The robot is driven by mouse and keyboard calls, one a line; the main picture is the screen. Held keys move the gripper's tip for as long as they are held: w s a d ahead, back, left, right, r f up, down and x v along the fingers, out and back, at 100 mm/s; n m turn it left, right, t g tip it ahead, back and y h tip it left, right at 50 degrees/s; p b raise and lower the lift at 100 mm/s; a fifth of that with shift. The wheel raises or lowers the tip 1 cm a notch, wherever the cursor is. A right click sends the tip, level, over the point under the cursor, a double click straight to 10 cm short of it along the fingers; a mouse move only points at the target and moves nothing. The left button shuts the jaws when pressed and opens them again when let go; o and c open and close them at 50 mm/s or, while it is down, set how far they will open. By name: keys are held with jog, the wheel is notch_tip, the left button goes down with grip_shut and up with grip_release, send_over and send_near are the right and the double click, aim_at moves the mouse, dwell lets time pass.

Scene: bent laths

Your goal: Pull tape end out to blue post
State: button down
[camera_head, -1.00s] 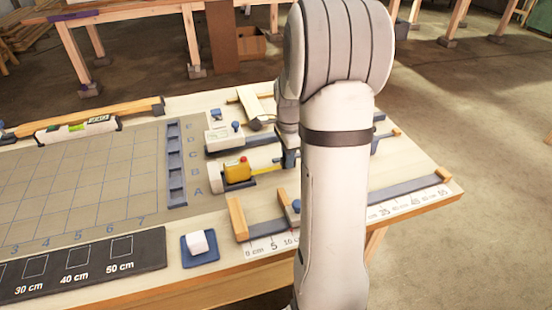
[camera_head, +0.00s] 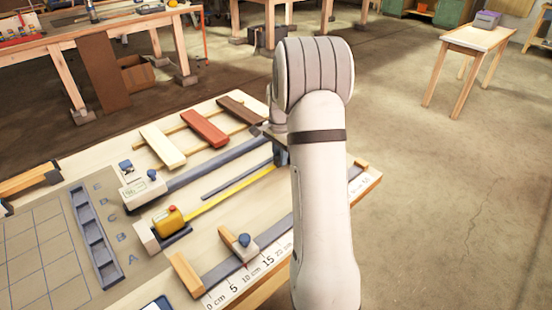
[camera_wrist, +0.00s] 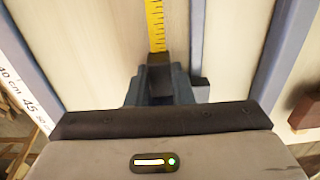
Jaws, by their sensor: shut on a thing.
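The yellow tape measure (camera_head: 170,220) sits in a holder on the table in the head view. Its yellow tape (camera_head: 232,191) runs out straight to the upper right, to my gripper (camera_head: 280,157). In the wrist view, the tape (camera_wrist: 156,25) comes down from the top edge to my gripper (camera_wrist: 160,82), whose dark jaws are shut on its end. The jaws hide the tape end itself. I cannot make out a separate blue post in either view; my arm covers part of the table's right side.
A narrow dark strip (camera_head: 232,182) and a long grey rail (camera_head: 215,168) run beside the tape. On the near side, a rail with a blue-knobbed slider (camera_head: 243,243) lies along the printed scale (camera_head: 250,272). Coloured laths (camera_head: 205,128) lie behind. The table's right edge is close.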

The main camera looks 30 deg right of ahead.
jog(key=shift+s, duration=0.1)
jog(key=c, duration=1.2)
grip_release()
jog(key=shift+c, duration=0.2)
notch_tip(320, 180, up, 8)
jog(key=shift+f, duration=0.1)
jog(key=shift+f, duration=4.25)
